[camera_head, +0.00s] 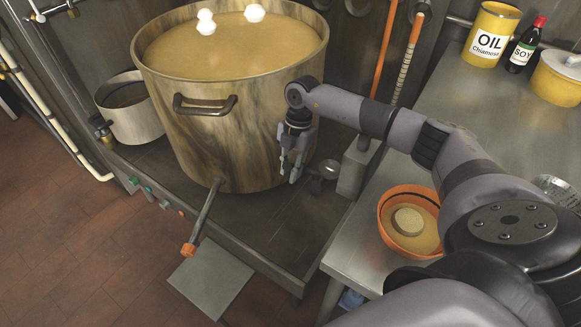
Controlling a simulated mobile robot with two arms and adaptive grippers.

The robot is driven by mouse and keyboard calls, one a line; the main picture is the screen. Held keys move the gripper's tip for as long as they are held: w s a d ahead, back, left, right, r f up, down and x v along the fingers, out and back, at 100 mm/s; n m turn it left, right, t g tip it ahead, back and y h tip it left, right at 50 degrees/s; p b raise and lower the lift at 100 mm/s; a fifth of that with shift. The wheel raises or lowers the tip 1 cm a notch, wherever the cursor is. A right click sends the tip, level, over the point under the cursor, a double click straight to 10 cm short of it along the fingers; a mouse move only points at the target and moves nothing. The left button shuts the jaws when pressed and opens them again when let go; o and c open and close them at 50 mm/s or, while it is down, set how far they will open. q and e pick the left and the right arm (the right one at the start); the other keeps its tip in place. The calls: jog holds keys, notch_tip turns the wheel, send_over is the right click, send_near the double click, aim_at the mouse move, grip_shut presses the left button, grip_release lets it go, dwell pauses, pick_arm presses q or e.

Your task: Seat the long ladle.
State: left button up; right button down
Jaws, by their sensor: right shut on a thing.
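My right gripper (293,175) hangs fingers down at the right front side of the big stock pot (228,125). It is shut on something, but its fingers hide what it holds. A small round metal bowl shape (329,168) shows just right of the fingers; I cannot tell whether it belongs to a ladle or touches the gripper. I cannot pick out the long ladle with certainty. A long orange handle (385,42) and a wrapped orange-topped one (409,50) stand against the back wall, their lower ends behind my arm. My left gripper is not in view.
A smaller pot (130,108) stands left of the big pot. An orange bowl (385,220), oil tin (490,36), soy bottle (524,47) and yellow pot (556,80) stand on the steel counter (462,120).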

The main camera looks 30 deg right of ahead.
jog(key=shift+f, duration=0.5)
jog(key=c, duration=1.3)
grip_release()
jog(key=o, duration=0.3)
jog(key=shift+r, duration=0.2)
jog(key=shift+p+v, duration=2.15)
jog(key=shift+v, duration=0.7)
jog(key=p+v, duration=0.5)
jog(key=v, duration=0.2)
